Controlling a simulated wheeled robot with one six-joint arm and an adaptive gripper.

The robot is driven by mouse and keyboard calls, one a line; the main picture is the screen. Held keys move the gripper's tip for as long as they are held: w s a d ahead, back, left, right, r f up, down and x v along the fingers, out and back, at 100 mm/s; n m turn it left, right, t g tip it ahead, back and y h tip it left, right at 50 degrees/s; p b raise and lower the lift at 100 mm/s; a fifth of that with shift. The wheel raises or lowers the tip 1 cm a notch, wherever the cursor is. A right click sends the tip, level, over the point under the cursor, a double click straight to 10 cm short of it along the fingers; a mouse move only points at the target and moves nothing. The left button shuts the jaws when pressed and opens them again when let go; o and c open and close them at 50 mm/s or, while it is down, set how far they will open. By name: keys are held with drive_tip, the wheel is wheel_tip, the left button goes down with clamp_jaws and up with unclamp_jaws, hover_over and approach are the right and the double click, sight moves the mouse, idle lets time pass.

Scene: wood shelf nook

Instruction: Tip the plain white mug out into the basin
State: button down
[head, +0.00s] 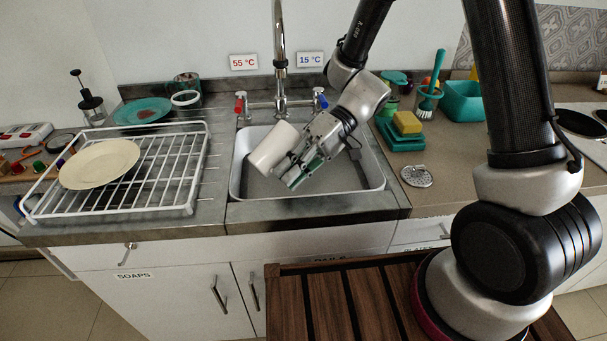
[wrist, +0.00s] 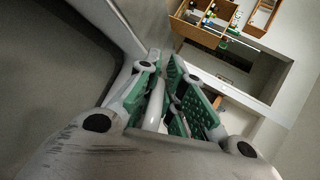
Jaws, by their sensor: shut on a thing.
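The plain white mug (head: 273,146) is over the basin (head: 350,187) in the head view, strongly tilted on its side. My gripper (head: 303,165) is shut on it from the right. In the wrist view the green finger pads of my gripper (wrist: 175,100) close around a thin white part between them, which looks like the handle.
The tap (head: 280,60) rises behind the basin. A white wire rack (head: 165,175) with a cream plate (head: 99,164) stands left. A sponge (head: 407,122), a brush (head: 431,95) and a metal drain strainer (head: 416,176) lie right of the basin.

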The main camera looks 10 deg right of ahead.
drive_tip(key=t+h+b, duration=0.1)
drive_tip(key=r+t+h, duration=0.1)
drive_tip(key=h, duration=0.1)
drive_tip(key=shift+w+a+r+b, duration=0.1)
drive_tip(key=shift+r+b, duration=0.1)
drive_tip(key=shift+b, duration=0.2)
drive_tip(key=shift+a+r+t+h, duration=0.1)
drive_tip(key=shift+t+h, duration=0.4)
drive_tip(key=shift+h, duration=0.1)
drive_tip(key=shift+s+a+f+t+h+b, duration=0.2)
drive_tip(key=shift+s+a+t+h+b, duration=0.3)
drive_tip(key=shift+h+b, duration=0.45)
drive_tip(key=shift+s+a+f+t+h+b, duration=0.25)
drive_tip(key=shift+a+t+h+b, duration=0.35)
drive_tip(key=shift+h, duration=0.6)
drive_tip(key=shift+s+a+f+t+h+b, duration=0.15)
drive_tip(key=shift+s+a+t+h+b, duration=0.25)
drive_tip(key=shift+t+h+b, duration=0.5)
